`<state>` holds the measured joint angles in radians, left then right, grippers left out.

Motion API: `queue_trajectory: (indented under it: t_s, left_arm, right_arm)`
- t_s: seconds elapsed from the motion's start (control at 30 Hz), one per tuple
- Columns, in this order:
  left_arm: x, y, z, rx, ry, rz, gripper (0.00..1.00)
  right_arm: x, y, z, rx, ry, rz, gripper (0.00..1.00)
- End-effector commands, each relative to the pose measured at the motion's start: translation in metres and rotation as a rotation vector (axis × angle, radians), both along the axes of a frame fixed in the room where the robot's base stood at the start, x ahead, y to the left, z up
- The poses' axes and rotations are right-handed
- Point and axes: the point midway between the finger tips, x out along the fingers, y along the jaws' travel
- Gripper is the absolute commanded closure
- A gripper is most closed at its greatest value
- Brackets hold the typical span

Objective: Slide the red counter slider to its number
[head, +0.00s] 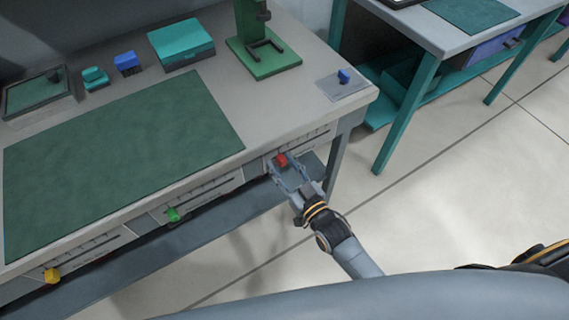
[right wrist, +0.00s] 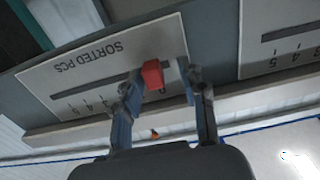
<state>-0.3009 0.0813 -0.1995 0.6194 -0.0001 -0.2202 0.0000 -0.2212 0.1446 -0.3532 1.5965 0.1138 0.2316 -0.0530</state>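The red counter slider (head: 281,160) sits on the rightmost front panel of the workbench. In the right wrist view the red slider (right wrist: 152,75) stands out from a pale scale plate (right wrist: 72,78) marked "SORTED PCS", which appears upside down with a row of numbers. My right gripper (head: 286,174) is at this panel. In the right wrist view its two fingers (right wrist: 160,94) are spread on either side of the slider. A gap shows at the right finger; the left finger is close to the slider, and I cannot tell if it touches. My left gripper is not in view.
A green slider (head: 174,214) and a yellow slider (head: 51,275) sit on other front panels. The bench top holds a green mat (head: 120,155), a teal box (head: 181,44) and a green stand (head: 262,55). Open floor lies to the right.

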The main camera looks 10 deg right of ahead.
Motion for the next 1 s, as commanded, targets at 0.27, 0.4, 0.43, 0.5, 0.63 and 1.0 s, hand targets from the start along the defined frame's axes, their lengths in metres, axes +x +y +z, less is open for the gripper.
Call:
queue_trajectory:
  t_s: [0.27,0.4,0.43,0.5,0.63,1.0]
  left_arm:
    - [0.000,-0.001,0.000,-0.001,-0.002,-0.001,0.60]
    - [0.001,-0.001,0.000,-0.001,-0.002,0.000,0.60]
    - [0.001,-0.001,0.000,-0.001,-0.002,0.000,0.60]
    - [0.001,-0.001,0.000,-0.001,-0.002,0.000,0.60]
    - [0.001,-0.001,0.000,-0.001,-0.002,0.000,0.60]
    - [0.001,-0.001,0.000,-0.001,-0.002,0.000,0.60]
  right_arm:
    - [-0.009,-0.005,-0.001,-0.002,0.002,-0.001,0.58]
    - [-0.032,-0.012,-0.001,-0.002,0.003,0.000,0.58]
    - [-0.038,-0.015,-0.002,-0.002,0.003,0.000,0.58]
    - [-0.054,-0.020,-0.002,-0.003,0.005,0.000,0.58]
    - [-0.079,-0.029,-0.001,-0.003,0.003,0.000,0.58]
    - [-0.113,-0.041,0.000,-0.001,0.001,0.001,0.58]
